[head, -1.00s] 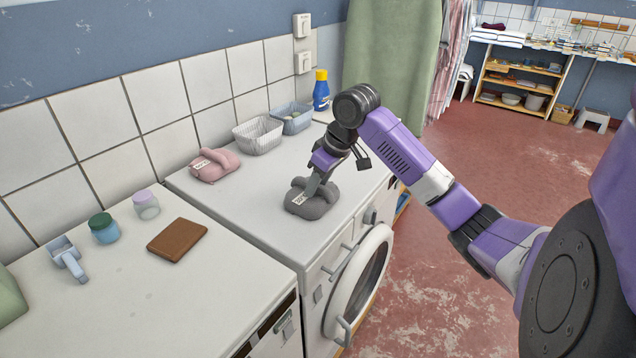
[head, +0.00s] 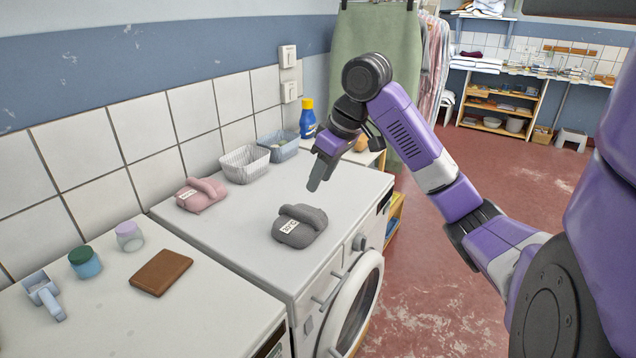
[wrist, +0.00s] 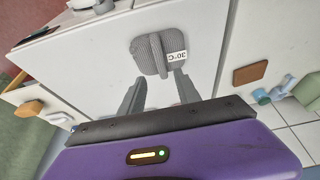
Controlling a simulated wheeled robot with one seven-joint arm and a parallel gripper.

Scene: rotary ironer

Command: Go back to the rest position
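My gripper (head: 317,180) is raised above the white washing machine top, behind and to the right of a grey knitted bundle (head: 300,228), apart from it. In the wrist view my gripper (wrist: 158,92) has its two fingers spread with nothing between them. The grey bundle (wrist: 158,52), with a white "30°C" tag, lies beyond the fingertips on the machine top. A pink bundle (head: 201,195) with a white tag lies near the wall.
A white basket (head: 245,165), a blue basket (head: 279,148) and a blue bottle (head: 308,119) stand at the back. A brown block (head: 161,272), jars and a blue scoop (head: 45,296) lie on the left machine. Open red floor is to the right.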

